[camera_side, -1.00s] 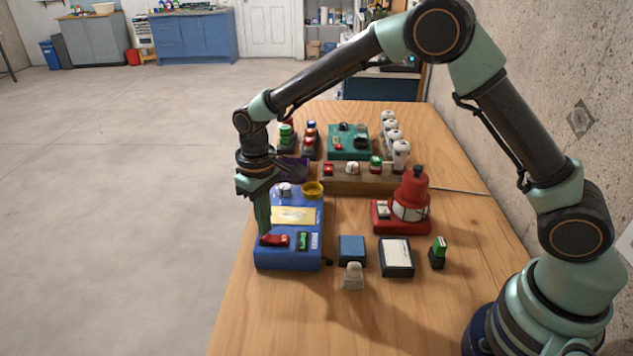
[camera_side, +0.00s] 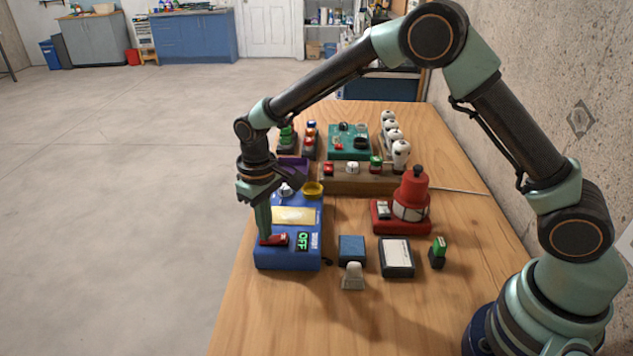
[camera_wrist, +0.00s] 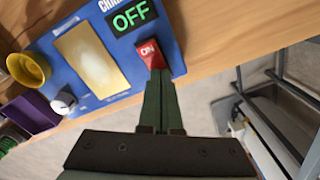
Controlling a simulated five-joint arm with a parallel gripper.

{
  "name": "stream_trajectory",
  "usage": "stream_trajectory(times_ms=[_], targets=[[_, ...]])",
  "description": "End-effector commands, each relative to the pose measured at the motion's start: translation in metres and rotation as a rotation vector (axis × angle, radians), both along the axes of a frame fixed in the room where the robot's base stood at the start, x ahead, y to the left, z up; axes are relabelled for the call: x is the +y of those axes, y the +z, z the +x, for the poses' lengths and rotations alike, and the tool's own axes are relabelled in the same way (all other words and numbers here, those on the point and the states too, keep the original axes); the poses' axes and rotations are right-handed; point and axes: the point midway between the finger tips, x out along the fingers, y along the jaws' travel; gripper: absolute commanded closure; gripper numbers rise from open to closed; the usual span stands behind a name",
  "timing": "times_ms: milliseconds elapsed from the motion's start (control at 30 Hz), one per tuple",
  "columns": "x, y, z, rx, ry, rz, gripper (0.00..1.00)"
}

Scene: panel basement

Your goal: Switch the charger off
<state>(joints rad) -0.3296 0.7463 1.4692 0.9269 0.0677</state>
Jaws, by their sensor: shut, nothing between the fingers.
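The charger (camera_side: 300,258) is a blue box at the left edge of the wooden table, with a yellow plate, a white knob and a yellow ring on top. Its display (camera_side: 303,241) reads OFF in green, and OFF also shows on the display in the wrist view (camera_wrist: 134,16). Beside it is a red rocker switch (camera_side: 273,240) marked ON, which shows in the wrist view too (camera_wrist: 151,55). My gripper (camera_side: 265,237) is shut and empty, pointing down with its tips at the red switch. In the wrist view the fingertips appear to touch the switch's near end.
A red lamp-like device (camera_side: 413,205), a blue block (camera_side: 352,250), a dark box with a white label (camera_side: 396,256) and a small green switch (camera_side: 438,252) stand to the right. A wooden block with controls (camera_side: 350,180) is behind. The table front is clear.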

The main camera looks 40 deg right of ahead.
Motion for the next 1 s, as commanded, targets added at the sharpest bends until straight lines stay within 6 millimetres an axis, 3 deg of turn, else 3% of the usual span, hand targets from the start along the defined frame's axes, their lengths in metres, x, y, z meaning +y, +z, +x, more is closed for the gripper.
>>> stream_trajectory(times_ms=[1000], targets=[[0.0, 0.065, 0.0, -0.002, 0.0, 0.001, 1.0]])
